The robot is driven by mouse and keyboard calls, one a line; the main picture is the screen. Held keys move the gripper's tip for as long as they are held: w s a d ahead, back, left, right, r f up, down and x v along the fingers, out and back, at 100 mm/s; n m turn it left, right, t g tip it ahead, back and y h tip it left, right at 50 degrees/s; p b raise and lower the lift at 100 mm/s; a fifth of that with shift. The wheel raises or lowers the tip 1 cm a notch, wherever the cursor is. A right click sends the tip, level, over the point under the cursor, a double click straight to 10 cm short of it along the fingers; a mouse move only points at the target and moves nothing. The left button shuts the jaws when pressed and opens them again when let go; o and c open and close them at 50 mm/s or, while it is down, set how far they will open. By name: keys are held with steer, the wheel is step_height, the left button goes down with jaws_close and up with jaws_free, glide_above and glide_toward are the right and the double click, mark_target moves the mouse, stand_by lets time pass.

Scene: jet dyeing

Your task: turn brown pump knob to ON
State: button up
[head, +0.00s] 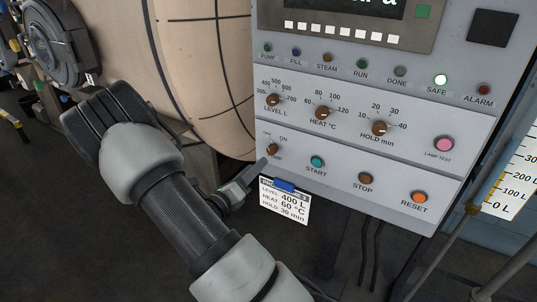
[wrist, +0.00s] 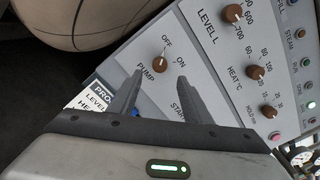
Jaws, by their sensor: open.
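The brown pump knob (head: 272,149) is at the lower left of the grey control panel; it also shows in the wrist view (wrist: 160,66). OFF and ON are printed above it. In the wrist view its white mark appears to point toward OFF. My gripper (wrist: 158,88) is open and empty. Its two fingers stand apart on either side of the knob in the wrist view, with no visible contact. In the head view my gripper (head: 260,166) is just below and left of the knob, and its fingers partly overlap each other.
A START button (head: 317,162) is right of the knob, with STOP (head: 365,179) and RESET (head: 419,197) further along. Brown dials such as LEVEL (head: 272,100) sit above. A settings card (head: 285,201) hangs at the panel's lower edge. The SAFE lamp (head: 441,79) is lit.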

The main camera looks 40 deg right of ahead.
mark_target(270, 152)
steer(key=x, duration=0.9)
steer(key=shift+w+d+b, duration=0.1)
steer(key=shift+d+b, duration=0.1)
steer(key=shift+b, duration=0.15)
steer(key=c, duration=1.1)
steer(key=shift+o, duration=0.2)
